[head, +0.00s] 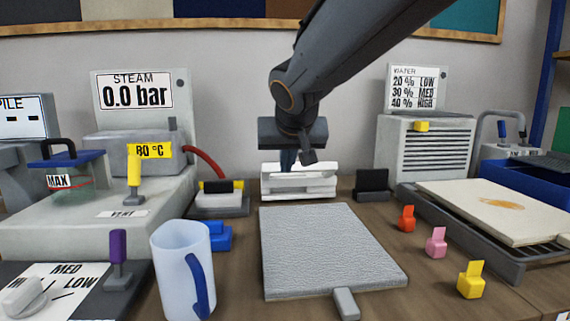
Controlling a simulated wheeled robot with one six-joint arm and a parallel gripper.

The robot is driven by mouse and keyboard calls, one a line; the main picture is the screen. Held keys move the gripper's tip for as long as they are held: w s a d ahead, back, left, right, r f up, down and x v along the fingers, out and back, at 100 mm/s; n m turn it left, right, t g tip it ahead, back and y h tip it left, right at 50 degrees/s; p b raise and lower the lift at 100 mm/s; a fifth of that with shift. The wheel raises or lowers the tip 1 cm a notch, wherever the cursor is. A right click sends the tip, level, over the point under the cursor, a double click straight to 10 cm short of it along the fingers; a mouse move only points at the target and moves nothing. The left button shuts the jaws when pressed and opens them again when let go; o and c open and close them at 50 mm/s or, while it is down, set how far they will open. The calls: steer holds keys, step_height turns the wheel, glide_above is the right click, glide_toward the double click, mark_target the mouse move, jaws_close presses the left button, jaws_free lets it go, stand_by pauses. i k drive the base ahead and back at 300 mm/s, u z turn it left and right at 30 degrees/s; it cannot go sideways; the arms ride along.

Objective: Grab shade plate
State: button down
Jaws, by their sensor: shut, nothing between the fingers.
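No thing in the head view is labelled as the shade plate, and I cannot tell which one it is. A grey textured flat plate (322,250) with a short grey handle (346,304) lies on the table in the middle front. My gripper (288,160) points down at the back middle, over a white slotted stand (299,190). Its fingers are small and partly hidden; it is shut with nothing seen in it. I cannot tell whether it touches the stand. A black plate-like piece (372,180) stands upright right of the stand.
A white mug (183,270) with a blue handle stands front left, beside a blue block (219,238). Orange (407,220), pink (436,243) and yellow (470,281) tags stand right. A steam machine (140,150) fills the left; a cream board (500,210) lies on a rack (480,246).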

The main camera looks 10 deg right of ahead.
mark_target(367, 180)
steer(key=k, duration=1)
